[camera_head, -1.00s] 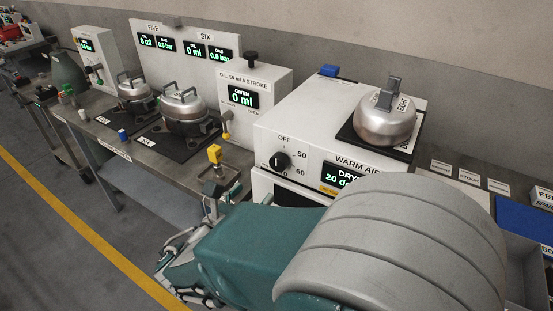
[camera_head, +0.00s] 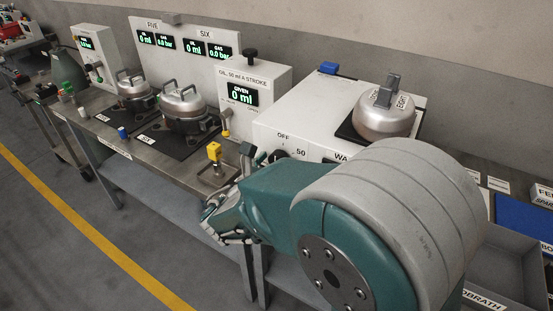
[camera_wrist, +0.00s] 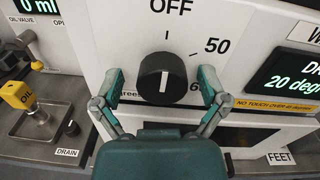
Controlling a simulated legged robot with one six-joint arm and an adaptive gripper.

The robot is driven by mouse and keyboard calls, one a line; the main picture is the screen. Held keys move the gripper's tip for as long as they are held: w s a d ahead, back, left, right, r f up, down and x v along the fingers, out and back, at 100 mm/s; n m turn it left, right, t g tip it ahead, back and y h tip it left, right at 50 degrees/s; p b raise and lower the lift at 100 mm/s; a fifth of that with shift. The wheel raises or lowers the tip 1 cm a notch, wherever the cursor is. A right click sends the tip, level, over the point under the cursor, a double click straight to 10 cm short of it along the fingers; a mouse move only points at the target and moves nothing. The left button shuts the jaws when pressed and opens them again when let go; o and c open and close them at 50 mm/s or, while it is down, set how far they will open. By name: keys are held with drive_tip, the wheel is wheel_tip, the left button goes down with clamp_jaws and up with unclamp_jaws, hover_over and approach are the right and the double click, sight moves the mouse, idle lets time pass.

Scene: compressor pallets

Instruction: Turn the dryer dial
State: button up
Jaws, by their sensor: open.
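The dryer dial (camera_wrist: 162,79) is a round black knob with a white pointer line on the white front of the dryer (camera_wrist: 100,30). In the wrist view its pointer line is near vertical, with "OFF" printed above and "50" and a partly hidden "60" to the right. My gripper (camera_wrist: 160,88) is open, with one teal fingertip on each side of the dial and a gap visible at each. In the head view the gripper (camera_head: 225,215) is in front of the bench, and my arm covers much of the dryer front and most of the dial.
The dryer display (camera_wrist: 290,78) is right of the dial. A metal compressor (camera_head: 384,122) labelled EIGHT sits on the dryer top. The oil unit (camera_head: 265,85) stands to the left.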

drive_tip(key=c, duration=1.1)
drive_tip(key=shift+c, duration=0.2)
drive_tip(key=shift+m, duration=0.3)
drive_tip(key=m, duration=1.1)
drive_tip(key=shift+s, duration=0.1)
drive_tip(key=shift+m, duration=0.3)
drive_tip(key=o, duration=1.1)
